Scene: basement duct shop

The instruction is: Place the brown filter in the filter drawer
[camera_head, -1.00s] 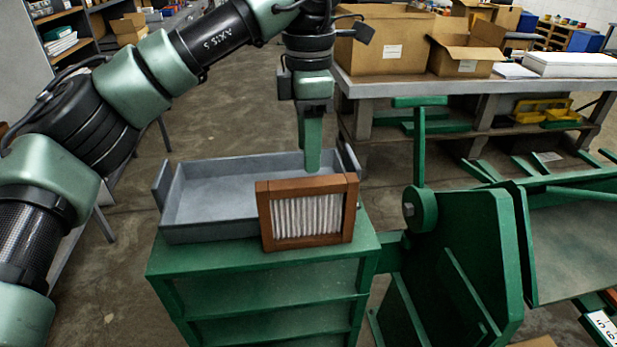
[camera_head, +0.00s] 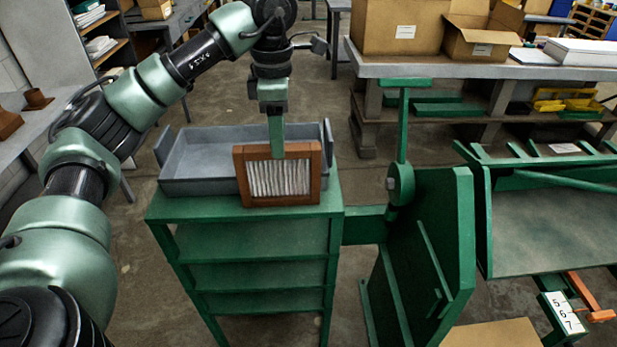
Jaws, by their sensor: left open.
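The brown filter (camera_head: 313,178), a brown frame around white pleats, stands upright on the green stand's top, in front of the right part of a grey drawer. The grey, shallow, open filter drawer (camera_head: 200,186) sits on the same top and looks empty where I can see in; the filter hides its front right part. My left gripper (camera_head: 276,152) points down at the filter's top bar. It is open, seen edge-on, and its visible finger overlaps the bar; I cannot tell whether it touches. My right gripper is not in view.
The green stand (camera_head: 250,237) has open shelves below. A green machine (camera_head: 430,230) stands close on its right. A workbench (camera_head: 450,70) with cardboard boxes (camera_head: 400,25) is behind. Concrete floor is free between the stand and the workbench.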

